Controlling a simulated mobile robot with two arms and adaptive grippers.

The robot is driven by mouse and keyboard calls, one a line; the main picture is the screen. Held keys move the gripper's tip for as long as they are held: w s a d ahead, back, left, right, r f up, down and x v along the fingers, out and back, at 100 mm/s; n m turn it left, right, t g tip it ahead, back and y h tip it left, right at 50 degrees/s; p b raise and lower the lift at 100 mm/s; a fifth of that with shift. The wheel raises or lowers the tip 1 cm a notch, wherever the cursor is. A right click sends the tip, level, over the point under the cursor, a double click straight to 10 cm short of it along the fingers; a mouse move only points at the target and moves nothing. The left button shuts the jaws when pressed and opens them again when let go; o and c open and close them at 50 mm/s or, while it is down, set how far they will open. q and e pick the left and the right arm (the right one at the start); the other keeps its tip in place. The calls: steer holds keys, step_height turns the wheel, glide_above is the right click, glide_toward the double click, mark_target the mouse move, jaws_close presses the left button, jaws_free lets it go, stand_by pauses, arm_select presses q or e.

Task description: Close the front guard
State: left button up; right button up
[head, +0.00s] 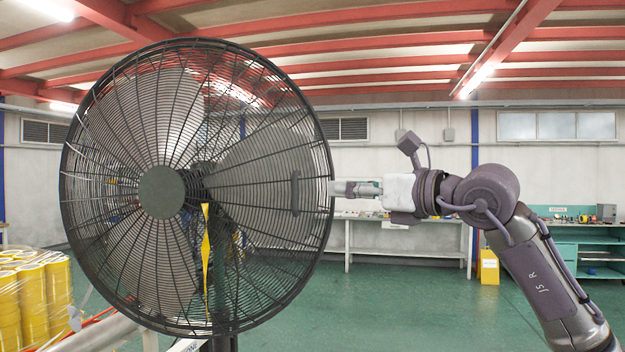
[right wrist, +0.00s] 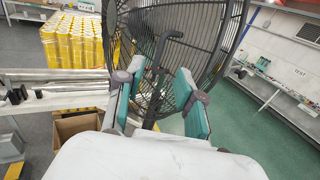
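The round black wire front guard (head: 163,192) fills the left half of the head view, with a grey disc at its centre. A short upright handle (head: 295,190) sits near its right edge. My right gripper (head: 340,188) reaches in from the right at the guard's right rim; its tips are partly hidden there. In the right wrist view the guard (right wrist: 215,40) is ahead, and my right gripper (right wrist: 157,98) has its two teal-padded fingers spread apart. A dark bar with a bent top (right wrist: 165,45) shows between them; I cannot tell whether they touch it. My left gripper is not visible.
Yellow rolls (head: 35,295) are stacked at the lower left. A yellow strip (head: 206,255) shows through the guard. Workbenches (head: 400,225) line the back wall, with a yellow bin (head: 489,267) beside them. An open cardboard box (right wrist: 78,130) stands below left. Green floor is clear on the right.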

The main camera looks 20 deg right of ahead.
mark_target(300, 187)
steer(key=p+x, duration=0.4)
steer(key=x, duration=0.7)
steer(key=shift+d+p, duration=0.15)
steer(key=shift+p, duration=0.15)
steer(key=shift+w+a+f, duration=0.1)
steer(key=shift+w+a, duration=0.1)
steer(key=shift+w, duration=0.2)
steer(key=shift+d, duration=0.1)
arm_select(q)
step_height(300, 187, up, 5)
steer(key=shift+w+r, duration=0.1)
arm_select(e)
jaws_close()
